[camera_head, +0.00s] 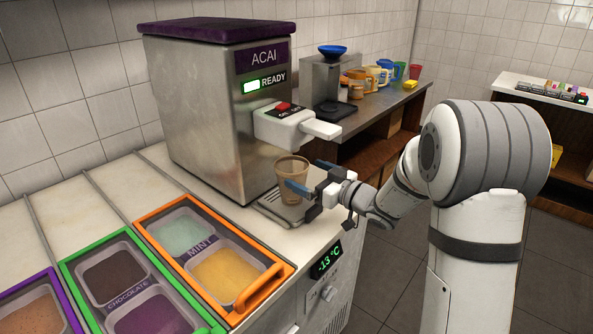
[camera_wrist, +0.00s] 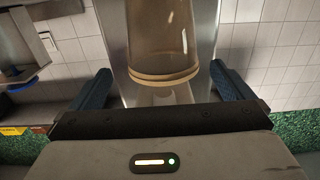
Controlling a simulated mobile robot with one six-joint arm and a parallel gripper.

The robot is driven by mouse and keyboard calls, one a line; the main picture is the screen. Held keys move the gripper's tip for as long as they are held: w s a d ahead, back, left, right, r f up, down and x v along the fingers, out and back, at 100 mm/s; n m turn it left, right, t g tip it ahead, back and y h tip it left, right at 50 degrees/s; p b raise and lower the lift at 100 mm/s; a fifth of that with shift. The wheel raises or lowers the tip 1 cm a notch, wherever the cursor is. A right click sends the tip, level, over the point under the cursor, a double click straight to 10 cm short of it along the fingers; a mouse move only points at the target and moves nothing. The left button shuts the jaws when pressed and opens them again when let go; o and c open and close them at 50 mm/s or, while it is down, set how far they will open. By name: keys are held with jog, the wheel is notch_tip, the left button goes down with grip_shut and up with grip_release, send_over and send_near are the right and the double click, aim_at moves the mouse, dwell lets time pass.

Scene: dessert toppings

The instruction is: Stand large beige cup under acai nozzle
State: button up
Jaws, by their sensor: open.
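The large beige cup (camera_head: 291,172) is translucent and stands upright on the metal drip tray (camera_head: 265,209) of the acai machine (camera_head: 205,110), below its white dispensing head (camera_head: 290,127). The nozzle outlet itself is hidden under that head. My gripper (camera_head: 302,174) is open at the cup's right side, its blue fingers spread. One finger crosses in front of part of the cup. In the wrist view, the cup (camera_wrist: 158,35) shows between and ahead of the open fingers of my gripper (camera_wrist: 160,82), with a visible gap on each side.
An orange-framed mint tray (camera_head: 160,213) and a green-framed chocolate tray (camera_head: 66,262) with topping tubs fill the counter at front left. A second machine (camera_head: 330,85) and several colored cups stand on the back counter. Open floor lies below my arm.

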jog(key=s+d+m+h, duration=0.45)
jog(key=d+h, duration=0.25)
jog(key=d, duration=0.2)
jog(key=s+d+m+h, duration=0.3)
jog(key=s+d+h, duration=0.2)
jog(key=d+h, duration=0.25)
jog(key=s+a+f+m+g, duration=0.1)
jog(key=s+g, duration=0.3)
jog(key=s, duration=0.7)
jog(key=s+a+f+m+g, duration=0.1)
jog(key=s+f+m+g, duration=0.1)
jog(key=s, duration=0.9)
jog(key=f+g, duration=0.1)
jog(key=g, duration=0.1)
jog(key=shift+g, duration=0.4)
jog(key=shift+s, duration=0.1)
notch_tip(320, 180, up, 9)
jog(key=p, duration=0.7)
jog(key=shift+s+f+p, duration=0.2)
jog(key=shift+p, duration=0.2)
